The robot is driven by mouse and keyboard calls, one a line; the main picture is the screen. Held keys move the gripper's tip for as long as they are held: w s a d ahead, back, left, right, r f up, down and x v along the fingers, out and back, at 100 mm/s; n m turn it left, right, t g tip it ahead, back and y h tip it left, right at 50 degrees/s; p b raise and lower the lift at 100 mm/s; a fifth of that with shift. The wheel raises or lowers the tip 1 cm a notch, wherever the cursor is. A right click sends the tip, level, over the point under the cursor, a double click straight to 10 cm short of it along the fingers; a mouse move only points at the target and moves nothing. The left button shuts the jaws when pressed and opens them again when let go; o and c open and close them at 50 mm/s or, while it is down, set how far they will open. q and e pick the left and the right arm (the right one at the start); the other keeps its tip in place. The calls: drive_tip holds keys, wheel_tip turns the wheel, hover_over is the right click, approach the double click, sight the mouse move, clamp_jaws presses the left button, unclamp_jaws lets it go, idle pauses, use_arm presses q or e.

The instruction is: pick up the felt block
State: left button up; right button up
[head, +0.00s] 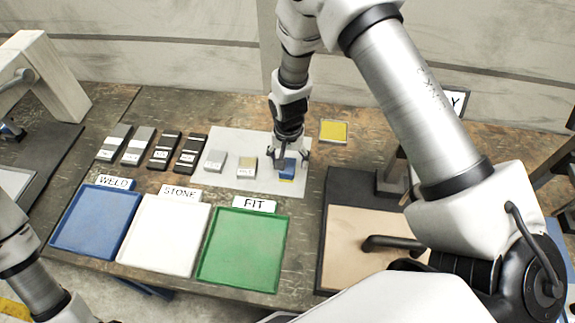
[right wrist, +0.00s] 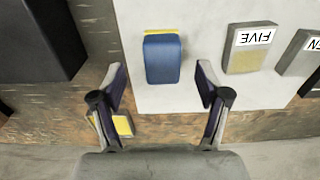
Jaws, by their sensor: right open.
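A small blue block with a yellow edge, which looks like the felt block (head: 286,173), lies on the pale mat (head: 230,186) near its right side. It also shows in the right wrist view (right wrist: 162,60), with its yellow strip at the far end. My right gripper (head: 289,156) is directly over the block, pointing down. In the right wrist view my right gripper (right wrist: 161,72) is open, one finger on each side of the block with a gap to both. The fingers hide part of the block in the head view. My left gripper is out of the head view.
Two labelled grey blocks (head: 215,161) (head: 247,166) lie left on the mat; several grey and black blocks stand further left. Blue (head: 60,250), white (head: 125,262) and green (head: 203,278) trays line the front. A yellow pad (head: 333,131) lies behind right.

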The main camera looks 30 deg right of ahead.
sight(287, 167)
drive_tip(key=f, duration=0.2)
drive_tip(key=w+f, duration=0.1)
drive_tip(key=f, duration=0.1)
drive_tip(key=shift+d+f+p, duration=0.1)
drive_tip(key=shift+d+p, duration=0.05)
drive_tip(key=shift+p, duration=0.2)
drive_tip(key=shift+s, duration=0.25)
drive_tip(key=shift+s+r, duration=0.1)
drive_tip(key=shift+r, duration=0.1)
drive_tip(key=c, duration=1.3)
drive_tip(key=shift+c, duration=0.2)
